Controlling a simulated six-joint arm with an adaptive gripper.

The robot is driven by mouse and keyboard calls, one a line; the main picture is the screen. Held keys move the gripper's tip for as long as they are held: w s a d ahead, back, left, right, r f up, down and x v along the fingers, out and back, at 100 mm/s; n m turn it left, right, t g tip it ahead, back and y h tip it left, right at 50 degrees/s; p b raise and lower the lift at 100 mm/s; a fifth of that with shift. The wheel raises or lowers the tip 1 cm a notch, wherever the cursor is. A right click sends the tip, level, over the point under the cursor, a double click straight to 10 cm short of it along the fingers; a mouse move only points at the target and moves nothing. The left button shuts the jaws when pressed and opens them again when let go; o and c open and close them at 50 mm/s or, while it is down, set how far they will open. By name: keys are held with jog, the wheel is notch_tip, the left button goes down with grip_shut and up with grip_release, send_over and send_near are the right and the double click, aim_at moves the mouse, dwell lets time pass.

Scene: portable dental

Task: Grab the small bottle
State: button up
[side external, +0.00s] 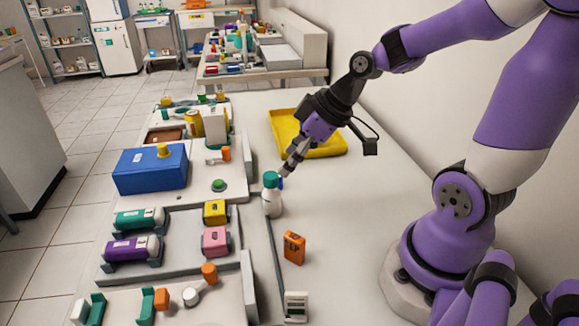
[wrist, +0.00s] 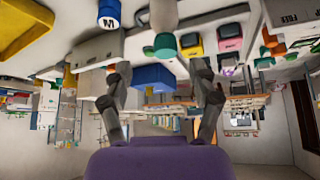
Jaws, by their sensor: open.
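A small white bottle with a teal cap (side external: 271,199) stands upright on the white table beside the long tray racks. In the wrist view, which looks upside down, the bottle (wrist: 163,22) shows at top centre, its cap pointing down the picture, between the lines of the two fingers. My gripper (side external: 286,171) is tilted down just above and behind the bottle's cap in the side view. In the wrist view my gripper (wrist: 160,82) has its fingers apart with nothing held. Whether a finger touches the bottle cannot be told.
An orange box (side external: 294,248) lies nearer the front; a yellow tray (side external: 325,145) is behind. Pink (side external: 215,241) and yellow (side external: 215,212) blocks and a blue box (side external: 150,172) are left. Table right of the bottle is clear.

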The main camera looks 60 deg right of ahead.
aim_at(272, 175)
jog(key=x, duration=0.6)
jog(key=shift+w+a, duration=0.25)
jog(key=shift+a, duration=0.2)
grip_shut()
